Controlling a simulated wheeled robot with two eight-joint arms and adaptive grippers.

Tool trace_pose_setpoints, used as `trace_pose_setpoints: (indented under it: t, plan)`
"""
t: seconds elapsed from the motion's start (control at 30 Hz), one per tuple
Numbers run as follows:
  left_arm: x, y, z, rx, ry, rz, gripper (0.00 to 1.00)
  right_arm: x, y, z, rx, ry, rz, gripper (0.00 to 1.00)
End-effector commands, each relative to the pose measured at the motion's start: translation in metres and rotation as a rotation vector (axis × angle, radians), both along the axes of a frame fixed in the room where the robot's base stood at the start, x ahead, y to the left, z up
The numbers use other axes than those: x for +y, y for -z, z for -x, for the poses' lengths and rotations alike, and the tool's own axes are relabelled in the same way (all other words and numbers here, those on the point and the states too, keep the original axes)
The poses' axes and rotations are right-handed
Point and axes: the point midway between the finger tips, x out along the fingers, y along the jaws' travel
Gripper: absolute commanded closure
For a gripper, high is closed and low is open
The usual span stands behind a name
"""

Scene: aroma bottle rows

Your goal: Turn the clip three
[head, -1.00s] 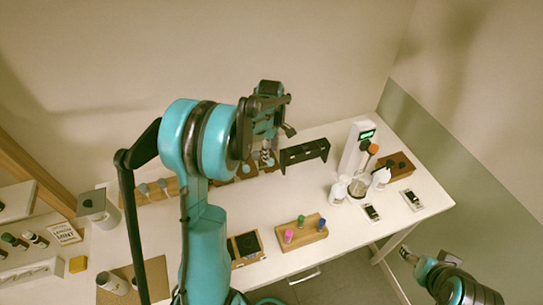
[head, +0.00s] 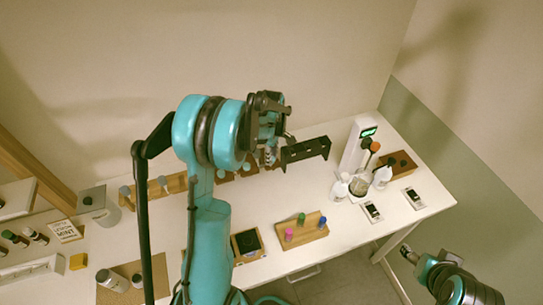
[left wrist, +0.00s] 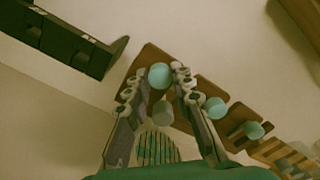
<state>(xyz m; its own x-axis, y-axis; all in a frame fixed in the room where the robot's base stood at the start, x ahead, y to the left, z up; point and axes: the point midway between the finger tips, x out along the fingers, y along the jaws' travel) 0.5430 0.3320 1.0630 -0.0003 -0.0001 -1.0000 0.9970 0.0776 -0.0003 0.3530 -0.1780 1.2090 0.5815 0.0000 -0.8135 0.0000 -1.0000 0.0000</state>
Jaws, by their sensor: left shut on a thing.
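A row of brown wooden pieces with round teal knobs stands along the back of the table. In the left wrist view, one brown piece (left wrist: 146,62) with a teal knob (left wrist: 160,75) lies between the fingers of my left gripper (left wrist: 157,85), which is shut on it. A dull grey-green knob (left wrist: 162,112) sits nearer, also between the fingers. Further teal knobs (left wrist: 215,108) show to the right. In the head view my left gripper (head: 270,153) is over the row and hides part of it. Which piece is clip three is not marked. My right gripper (head: 409,254) is at the lower right, its jaws too small to judge.
A black rack (head: 305,150) stands just right of my left gripper. Further right are a white device (head: 357,145) and white bottles (head: 382,177). A wooden block with coloured caps (head: 301,231) is near the front edge.

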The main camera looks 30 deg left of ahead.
Motion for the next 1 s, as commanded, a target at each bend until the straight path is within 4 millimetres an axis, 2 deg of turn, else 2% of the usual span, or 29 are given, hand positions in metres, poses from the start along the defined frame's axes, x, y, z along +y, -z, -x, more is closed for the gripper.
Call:
trace_pose_setpoints:
  t: [0.37,1.0]
  plan:
    - [0.0,0.001,0.0,-0.001,0.117,0.0,1.0,0.0,0.008,0.0,0.0,0.0,0.0,0.38]
    - [0.0,0.001,0.0,-0.001,0.696,-0.001,1.0,0.0,0.032,0.0,0.0,0.0,0.0,0.38]
